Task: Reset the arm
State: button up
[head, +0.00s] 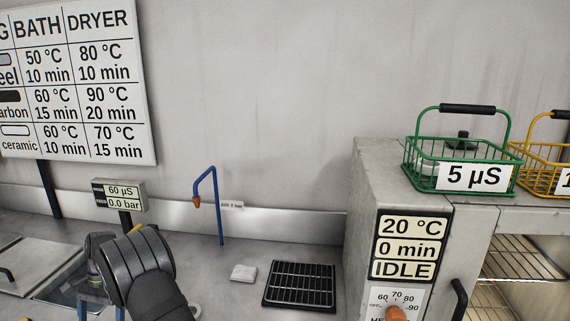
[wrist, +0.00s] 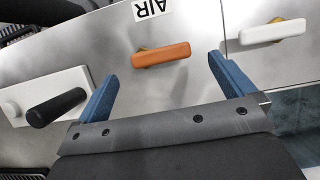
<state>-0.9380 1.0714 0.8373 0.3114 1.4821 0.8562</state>
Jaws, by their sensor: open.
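My gripper (wrist: 162,68) is open in the wrist view, with its two blue fingers apart and nothing between them. An orange handle (wrist: 160,54) shows beyond the fingertips, on a steel panel beneath an "AIR" label. I cannot tell how far the tips are from it. In the head view my dark arm is at the lower left, over the counter, and the blue fingers of my gripper (head: 101,312) show only partly at the bottom edge.
In the wrist view, a white handle (wrist: 272,31) is at right and a black handle (wrist: 56,107) at left. In the head view, a display post (head: 124,194), blue pipe (head: 218,200), black rack (head: 300,285) and dryer cabinet (head: 364,225) bearing a green basket (head: 422,166) stand around.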

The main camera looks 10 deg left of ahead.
jog(key=v, duration=1.4)
jog(key=x, duration=1.7)
jog(key=shift+s, duration=0.1)
jog(key=shift+f+m, duration=0.25)
jog(key=shift+m, duration=0.15)
jog(key=m+y, duration=0.1)
jog(key=m, duration=0.1)
jog(key=w+m, duration=0.1)
jog(key=m, duration=0.1)
jog(key=shift+d+y, duration=0.4)
jog(key=m, duration=0.1)
jog(key=m+y, duration=0.1)
jog(key=m, duration=0.1)
jog(key=d+m+t, duration=0.1)
jog(key=shift+w, duration=0.4)
jog(key=m, duration=0.2)
jog(key=d+m+t+y, duration=0.1)
jog(key=m, duration=0.1)
jog(key=shift+w, duration=0.15)
jog(key=shift+d+m+t+y, duration=0.25)
jog(key=shift+m+t, duration=0.25)
jog(key=shift+m, duration=0.55)
jog(key=shift+d+m+t+y, duration=0.2)
jog(key=shift+m+t, duration=0.3)
jog(key=shift+m, duration=0.55)
